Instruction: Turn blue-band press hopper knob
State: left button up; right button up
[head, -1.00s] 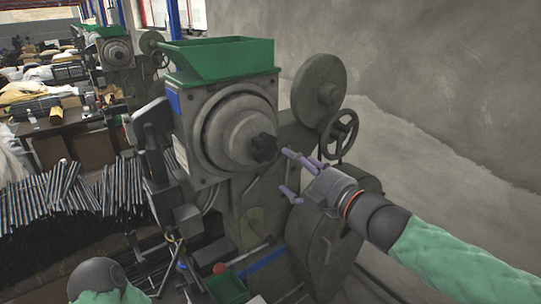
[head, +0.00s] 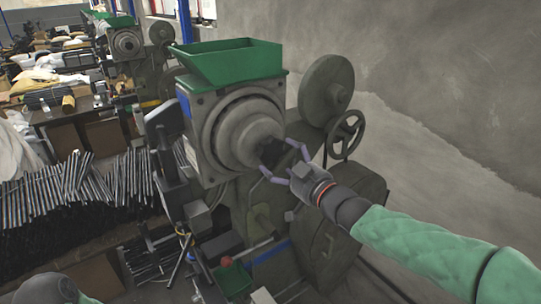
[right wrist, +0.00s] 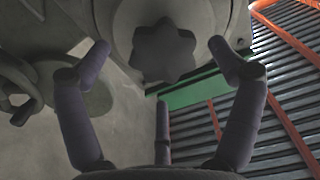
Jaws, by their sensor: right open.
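The press (head: 228,190) stands in the middle of the head view with a green hopper (head: 228,66) on top and a blue band mark on its left side. Its dark lobed knob (head: 270,151) sits at the centre of the round grey hopper face. In the right wrist view the knob (right wrist: 164,52) shows whole, ahead of the fingers. My right gripper (head: 276,162) is open, with its purple fingers at the right of the knob and apart from it in the wrist view. Part of my left arm shows at the bottom left; its gripper is out of view.
A handwheel (head: 345,134) and a round disc (head: 326,86) stand just right of the knob. Piles of dark rods (head: 75,205) lie at the left. A red button (head: 226,262) is low at the front. The floor and wall at the right are clear.

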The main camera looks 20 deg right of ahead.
aim_at(273, 156)
jog(key=shift+x, duration=2.35)
jog(key=c, duration=1.1)
